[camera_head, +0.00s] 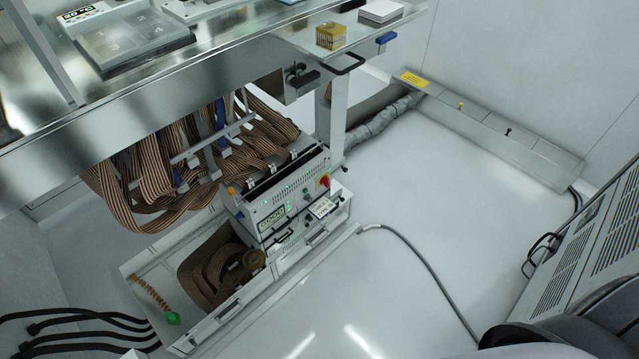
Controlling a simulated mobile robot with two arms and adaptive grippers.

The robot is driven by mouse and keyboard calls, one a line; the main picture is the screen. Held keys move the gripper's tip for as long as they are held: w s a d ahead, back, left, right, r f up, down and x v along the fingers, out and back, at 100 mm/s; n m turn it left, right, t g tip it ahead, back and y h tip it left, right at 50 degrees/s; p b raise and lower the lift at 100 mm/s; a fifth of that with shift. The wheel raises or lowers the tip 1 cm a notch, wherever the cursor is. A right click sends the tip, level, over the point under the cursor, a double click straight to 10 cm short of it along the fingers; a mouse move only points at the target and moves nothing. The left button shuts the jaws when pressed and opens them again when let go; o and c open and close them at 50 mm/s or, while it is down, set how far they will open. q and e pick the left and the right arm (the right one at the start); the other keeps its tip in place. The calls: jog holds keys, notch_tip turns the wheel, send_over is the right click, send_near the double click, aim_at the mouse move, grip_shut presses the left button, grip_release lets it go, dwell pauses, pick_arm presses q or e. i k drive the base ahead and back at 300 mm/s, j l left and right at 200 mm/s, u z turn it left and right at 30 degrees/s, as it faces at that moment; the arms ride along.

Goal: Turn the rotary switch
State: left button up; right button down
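A grey instrument box (285,190) with perforated panels stands low under the bench, near the middle of the view. A red knob on a yellow plate (324,181) sits at the upper right of its front face and looks like a rotary switch; its turn position is too small to tell. A lit green display (271,220) and small green lamps show on the same face. Neither of my grippers is in view.
A metal bench (130,110) with striped ribbon cables (150,180) beneath spans the upper left. A black handle (344,66) sticks out from its edge. A grey cable (420,258) crosses the otherwise clear white floor. A vented cabinet (590,255) stands at right.

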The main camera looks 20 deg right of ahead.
aim_at(325, 181)
jog(key=l+u, duration=0.15)
jog(key=u, duration=0.25)
jog(key=i+l+u, duration=0.1)
jog(key=u, duration=0.3)
jog(key=l+u, duration=0.35)
jog(key=l, duration=0.75)
jog(key=k+l+u, duration=0.1)
jog(key=l+u, duration=0.25)
jog(key=l, duration=0.75)
